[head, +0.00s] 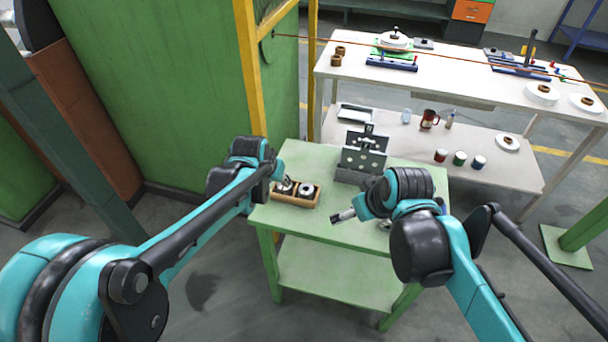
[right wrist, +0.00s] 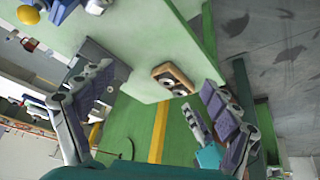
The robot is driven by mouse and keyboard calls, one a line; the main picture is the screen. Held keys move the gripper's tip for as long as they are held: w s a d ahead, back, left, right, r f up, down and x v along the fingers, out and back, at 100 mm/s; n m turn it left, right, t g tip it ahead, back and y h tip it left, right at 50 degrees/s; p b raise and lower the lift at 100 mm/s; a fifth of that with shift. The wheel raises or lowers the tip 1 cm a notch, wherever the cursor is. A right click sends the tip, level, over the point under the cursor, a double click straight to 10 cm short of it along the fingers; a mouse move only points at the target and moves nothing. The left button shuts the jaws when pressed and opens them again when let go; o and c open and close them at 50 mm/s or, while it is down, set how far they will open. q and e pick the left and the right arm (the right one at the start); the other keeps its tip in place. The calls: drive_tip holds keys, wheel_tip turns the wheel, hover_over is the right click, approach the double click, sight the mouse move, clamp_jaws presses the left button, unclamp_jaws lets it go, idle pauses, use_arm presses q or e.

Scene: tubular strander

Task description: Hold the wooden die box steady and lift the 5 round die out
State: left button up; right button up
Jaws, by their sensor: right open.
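The wooden die box (head: 298,204) sits on the green table, and it also shows in the right wrist view (right wrist: 157,71). It holds round metal dies with dark centres, a left one (head: 285,187) and a right one (head: 307,188); no number is readable. My left gripper (head: 279,180) is at the box's left end, mostly hidden behind its own wrist. I cannot tell whether it touches the box or how far its fingers are apart. My right gripper (head: 343,216) is right of the box, apart from it. Its fingers are spread and empty in the right wrist view (right wrist: 160,105).
A grey metal fixture with an upright holed plate (head: 365,156) stands behind on the green table (head: 290,222). A white bench (head: 470,75) with spools and tools lies beyond. A yellow post (head: 249,80) and green panel rise at the back left. The table's front is clear.

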drive_tip(key=w+a+n+g+y, duration=0.2)
drive_tip(key=w+a+n, duration=0.3)
drive_tip(key=w, duration=0.5)
drive_tip(key=n+g+y, duration=0.1)
drive_tip(key=n+g, duration=0.1)
drive_tip(key=n, duration=0.3)
approach(296, 189)
drive_tip(key=shift+a+f, duration=0.3)
drive_tip(key=shift+f, duration=0.25)
drive_tip(key=x, duration=0.7)
drive_tip(key=shift+f, duration=0.15)
